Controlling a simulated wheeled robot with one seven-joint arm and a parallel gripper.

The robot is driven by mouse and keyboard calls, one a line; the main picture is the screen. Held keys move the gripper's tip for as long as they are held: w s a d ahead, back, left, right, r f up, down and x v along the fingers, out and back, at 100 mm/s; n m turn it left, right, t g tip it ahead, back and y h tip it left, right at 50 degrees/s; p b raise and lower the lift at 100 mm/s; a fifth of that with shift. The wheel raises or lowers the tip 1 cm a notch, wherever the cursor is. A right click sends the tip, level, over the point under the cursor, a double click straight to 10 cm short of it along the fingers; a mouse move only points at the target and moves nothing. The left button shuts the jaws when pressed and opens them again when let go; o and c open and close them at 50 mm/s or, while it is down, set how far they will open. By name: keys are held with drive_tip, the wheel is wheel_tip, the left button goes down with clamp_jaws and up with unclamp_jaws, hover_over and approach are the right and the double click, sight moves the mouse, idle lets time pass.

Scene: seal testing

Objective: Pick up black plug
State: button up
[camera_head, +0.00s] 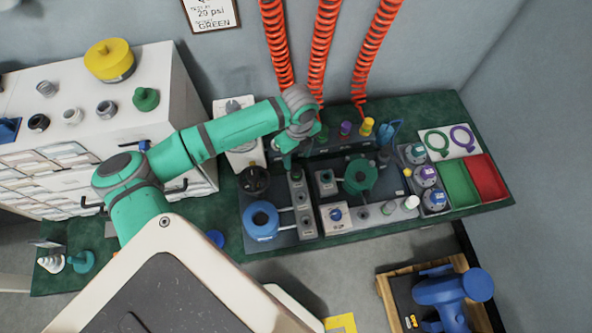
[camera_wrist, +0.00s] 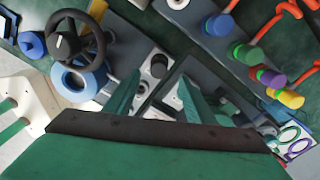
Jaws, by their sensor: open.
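A small black rounded piece (camera_head: 39,122), which may be the black plug, stands on top of the white drawer cabinet at the left; its exact shape is too small to tell. My gripper (camera_head: 288,160) is far to its right, over the back of the test bench. In the wrist view my gripper (camera_wrist: 168,88) shows two teal fingers spread apart with nothing between them, above a grey block with round holes (camera_wrist: 157,68). No black plug can be clearly made out in the wrist view.
A black handwheel (camera_head: 254,180) and blue ring (camera_head: 261,219) are at the bench's left. Coloured plugs, including a yellow one (camera_wrist: 291,97), line the back. Green (camera_head: 460,184) and red (camera_head: 488,176) trays are at right. Red coiled hoses (camera_head: 317,50) hang behind.

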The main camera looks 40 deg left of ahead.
sight(296, 168)
drive_tip(key=shift+s+f, duration=0.2)
drive_tip(key=shift+f, duration=3.6)
drive_tip(key=shift+c, duration=0.6)
drive_tip(key=c, duration=1.1)
